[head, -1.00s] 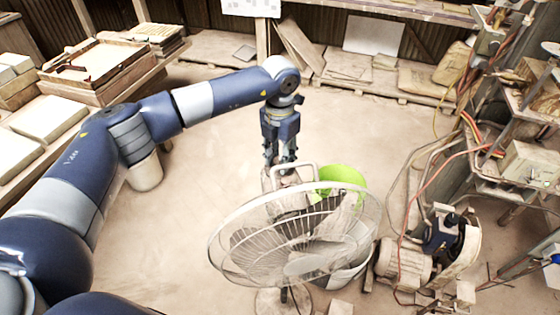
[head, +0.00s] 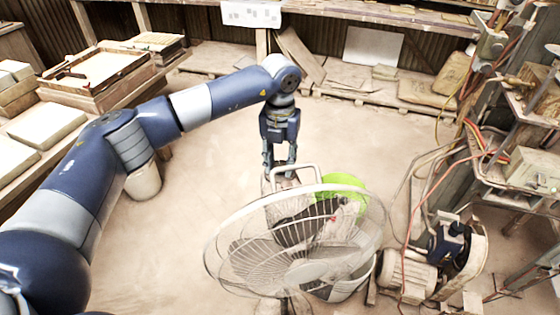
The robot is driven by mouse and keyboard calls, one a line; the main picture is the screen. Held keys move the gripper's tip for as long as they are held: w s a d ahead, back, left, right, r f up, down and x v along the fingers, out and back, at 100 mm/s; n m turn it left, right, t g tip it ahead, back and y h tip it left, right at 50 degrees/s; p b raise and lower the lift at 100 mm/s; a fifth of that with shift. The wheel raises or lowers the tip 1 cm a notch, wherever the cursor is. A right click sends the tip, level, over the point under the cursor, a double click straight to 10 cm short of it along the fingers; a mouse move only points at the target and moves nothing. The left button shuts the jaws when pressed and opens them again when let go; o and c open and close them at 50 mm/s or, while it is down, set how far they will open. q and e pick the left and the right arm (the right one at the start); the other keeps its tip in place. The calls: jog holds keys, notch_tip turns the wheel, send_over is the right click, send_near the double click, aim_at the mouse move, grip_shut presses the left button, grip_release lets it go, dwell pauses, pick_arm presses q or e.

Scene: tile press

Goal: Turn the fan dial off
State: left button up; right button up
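The fan (head: 295,245) stands in front of me, its round wire cage tilted upward and a handle (head: 293,170) at the top of its rear. I cannot make out the dial; the back of the fan is largely hidden by the cage. My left gripper (head: 279,170) points down just behind the fan, at the handle. Its fingers look apart, with nothing seen between them, though the handle partly overlaps them. My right gripper is not in view.
A lime-green bucket or bowl (head: 346,188) sits behind the fan on the right. A motor (head: 405,275) with cables stands on the floor at right. Stacked trays (head: 97,72) lie on the left table.

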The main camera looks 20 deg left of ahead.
aim_at(280, 164)
pick_arm(q)
jog(key=o, duration=1.1)
notch_tip(280, 164, up, 12)
jog(key=shift+r, duration=0.1)
